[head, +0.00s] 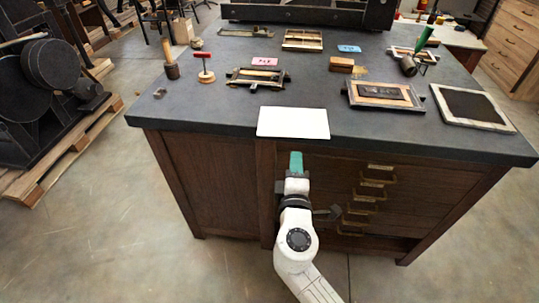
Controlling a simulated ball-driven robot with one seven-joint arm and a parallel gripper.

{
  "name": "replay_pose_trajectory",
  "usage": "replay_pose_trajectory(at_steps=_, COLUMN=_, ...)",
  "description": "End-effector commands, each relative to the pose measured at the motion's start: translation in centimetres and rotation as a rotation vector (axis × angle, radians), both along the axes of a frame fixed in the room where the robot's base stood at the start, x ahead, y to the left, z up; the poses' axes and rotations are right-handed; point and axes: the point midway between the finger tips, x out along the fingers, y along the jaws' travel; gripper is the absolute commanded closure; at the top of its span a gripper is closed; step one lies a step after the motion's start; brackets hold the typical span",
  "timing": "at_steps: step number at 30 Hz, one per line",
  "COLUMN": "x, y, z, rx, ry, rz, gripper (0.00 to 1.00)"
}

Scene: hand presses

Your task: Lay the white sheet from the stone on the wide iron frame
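The white sheet (293,122) lies flat at the front edge of the dark stone top (210,112), its near edge at or slightly over the stone's edge. My gripper (296,158), with green fingertips, points up just below the sheet, in front of the wooden cabinet. A small gap shows between them in the picture, and whether the fingers are apart is too small to tell. Two metal frames holding wooden pieces lie on the stone: a dark one (233,79) left of centre and a grey one (352,97) to the right. I cannot tell which is the wide iron frame.
A dark panel with a pale border (438,94) lies at the right. A red-handled tool (205,65), a wooden-handled tool (172,70), pink and blue labels and a wooden tray (285,41) stand farther back. Drawer handles (368,198) project from the cabinet. The left front stone is mostly clear.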

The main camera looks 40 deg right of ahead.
Motion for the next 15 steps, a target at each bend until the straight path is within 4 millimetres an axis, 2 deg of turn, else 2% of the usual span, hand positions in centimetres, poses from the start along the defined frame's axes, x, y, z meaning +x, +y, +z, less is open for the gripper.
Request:
replay_pose_trajectory(at_steps=5, x=0.8, y=-0.4, z=0.2, rx=-0.021, ry=0.004, rz=0.008, gripper=0.8)
replay_pose_trajectory(at_steps=15, x=3.6, y=-3.6, z=0.3, rx=-0.018, ry=0.003, rz=0.005, gripper=0.8)
